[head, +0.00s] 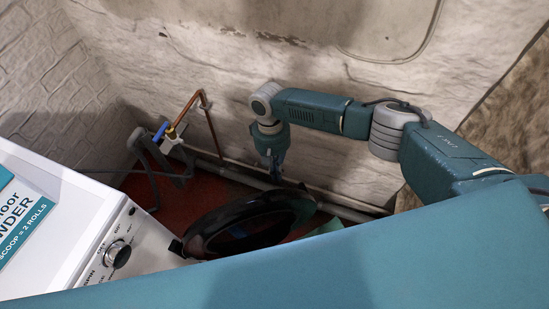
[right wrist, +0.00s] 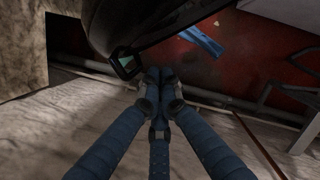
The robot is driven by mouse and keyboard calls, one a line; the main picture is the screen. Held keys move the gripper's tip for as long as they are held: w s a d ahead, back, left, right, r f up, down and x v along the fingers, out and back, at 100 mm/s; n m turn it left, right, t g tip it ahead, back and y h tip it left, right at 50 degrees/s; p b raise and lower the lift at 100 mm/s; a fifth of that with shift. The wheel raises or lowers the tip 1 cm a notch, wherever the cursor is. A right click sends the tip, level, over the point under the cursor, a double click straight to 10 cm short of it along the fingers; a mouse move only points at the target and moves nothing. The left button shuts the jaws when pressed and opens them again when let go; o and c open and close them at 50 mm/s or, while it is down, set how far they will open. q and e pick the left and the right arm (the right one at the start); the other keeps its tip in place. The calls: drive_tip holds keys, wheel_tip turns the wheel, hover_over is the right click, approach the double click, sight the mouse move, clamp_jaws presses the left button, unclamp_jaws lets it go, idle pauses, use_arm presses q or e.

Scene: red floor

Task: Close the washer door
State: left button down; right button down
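The washer (head: 150,250) is white with a control knob and stands at the lower left of the head view. Its round dark door (head: 250,222) with a glossy rim is swung open, out to the right of the washer front. My right gripper (head: 273,172) points down just behind the door, near its upper rim. In the right wrist view its blue fingers (right wrist: 159,75) come together at the tips, with nothing seen between them. The door (right wrist: 150,22) shows there as a dark curve just beyond the fingertips; whether they touch is unclear. My left gripper is not in view.
A copper pipe with a blue valve (head: 162,131) and grey hoses stands behind the washer by the brick wall. A pipe (head: 345,210) runs low along the wall behind the door. A blue object (right wrist: 202,41) shows over the red floor.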

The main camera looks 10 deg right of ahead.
drive_tip(key=shift+s+d+r+p, duration=0.15)
drive_tip(key=shift+s+p, duration=0.15)
drive_tip(key=shift+s, duration=0.5)
drive_tip(key=shift+s+d+r+p, duration=0.15)
drive_tip(key=shift+s+p, duration=0.15)
drive_tip(key=shift+s, duration=0.5)
